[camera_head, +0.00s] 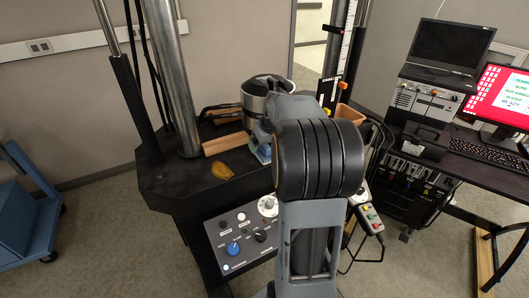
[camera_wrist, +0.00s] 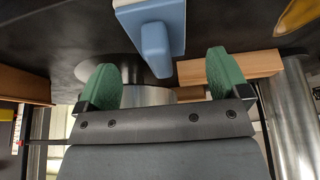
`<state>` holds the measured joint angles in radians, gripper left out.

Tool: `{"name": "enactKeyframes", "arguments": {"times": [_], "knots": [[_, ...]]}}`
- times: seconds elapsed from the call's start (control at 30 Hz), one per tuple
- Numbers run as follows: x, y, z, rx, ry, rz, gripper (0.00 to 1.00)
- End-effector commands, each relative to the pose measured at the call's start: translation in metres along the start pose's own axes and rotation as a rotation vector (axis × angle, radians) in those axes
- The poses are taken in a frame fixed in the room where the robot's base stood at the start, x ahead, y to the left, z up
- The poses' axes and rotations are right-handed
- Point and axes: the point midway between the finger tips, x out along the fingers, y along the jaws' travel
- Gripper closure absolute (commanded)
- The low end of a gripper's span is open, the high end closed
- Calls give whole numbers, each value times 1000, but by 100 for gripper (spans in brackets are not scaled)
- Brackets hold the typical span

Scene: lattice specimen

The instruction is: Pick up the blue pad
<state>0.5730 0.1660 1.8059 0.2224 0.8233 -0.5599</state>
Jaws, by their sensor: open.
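The blue pad (camera_wrist: 165,22) shows at the top middle of the wrist view, a light blue block with a pale edge and a narrower raised part like a grip. My gripper (camera_wrist: 158,66) is open, with two green fingertips spread wide. The narrow part of the pad appears between the fingertips in that view, with a gap on each side. Nothing is held. In the head view my arm hides most of the gripper area; a small light blue piece (camera_head: 263,152) beside the arm appears to be the pad, on the black table (camera_head: 180,190).
A metal cylinder (camera_head: 258,92) stands close behind. A steel column (camera_head: 172,80) rises at the left. A control panel (camera_head: 243,235) fronts the table.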

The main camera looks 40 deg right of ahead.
Motion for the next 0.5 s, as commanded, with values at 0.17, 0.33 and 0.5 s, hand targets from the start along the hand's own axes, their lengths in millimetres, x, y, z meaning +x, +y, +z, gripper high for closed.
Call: {"name": "enactKeyframes", "arguments": {"times": [0.17, 0.33, 0.5], "knots": [[25, -1, -1, 0, -3, -2, 6], [36, -1, -1, -1, -1, -1, 6], [38, 0, -1, -1, 0, 0, 6]]}}
